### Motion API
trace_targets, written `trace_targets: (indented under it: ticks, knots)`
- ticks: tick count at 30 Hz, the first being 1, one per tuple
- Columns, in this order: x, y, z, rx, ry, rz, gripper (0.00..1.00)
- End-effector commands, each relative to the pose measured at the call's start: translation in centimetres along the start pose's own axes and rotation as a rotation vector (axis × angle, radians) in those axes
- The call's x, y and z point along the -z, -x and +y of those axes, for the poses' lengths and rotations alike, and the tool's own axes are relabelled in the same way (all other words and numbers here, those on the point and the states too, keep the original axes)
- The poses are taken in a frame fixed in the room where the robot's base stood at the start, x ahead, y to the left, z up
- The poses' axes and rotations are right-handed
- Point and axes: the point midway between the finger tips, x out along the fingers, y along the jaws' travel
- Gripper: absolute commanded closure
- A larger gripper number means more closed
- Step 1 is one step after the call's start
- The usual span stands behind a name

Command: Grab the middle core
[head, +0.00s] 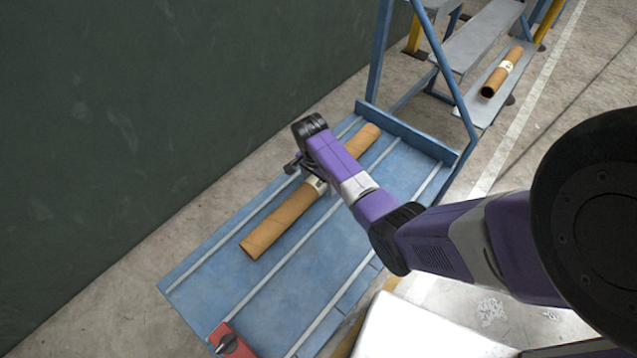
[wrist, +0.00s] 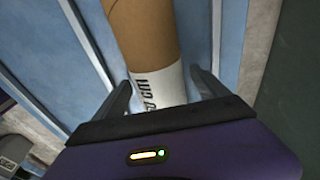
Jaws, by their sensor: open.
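A long brown cardboard core (head: 283,218) lies along the blue slatted platform (head: 330,240) in the head view, with a white label near its middle. In the wrist view the core (wrist: 148,35) runs up from the gripper, and its white label (wrist: 158,88) with black print sits between the fingers. My gripper (wrist: 160,85) is open, with one finger on each side of the labelled part. A gap shows beside each finger. In the head view my purple arm hides part of the core and most of the gripper.
A second core (head: 502,72) with a white label lies on a grey step at the top right. Blue frame posts (head: 380,50) stand at the platform's far end. A dark green wall (head: 150,100) runs along the left.

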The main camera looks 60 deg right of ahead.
Motion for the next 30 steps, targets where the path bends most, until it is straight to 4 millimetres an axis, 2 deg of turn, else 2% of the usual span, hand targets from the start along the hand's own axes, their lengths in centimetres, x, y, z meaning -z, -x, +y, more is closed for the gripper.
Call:
trace_targets:
  ticks: [8,21,30]
  knots:
    - [0.00,-0.28,0.01,0.000,0.000,0.000,0.16]
    - [-0.03,-0.28,0.02,0.000,0.000,0.000,1.00]
    - [0.04,-0.12,-0.07,0.002,0.000,0.001,1.00]
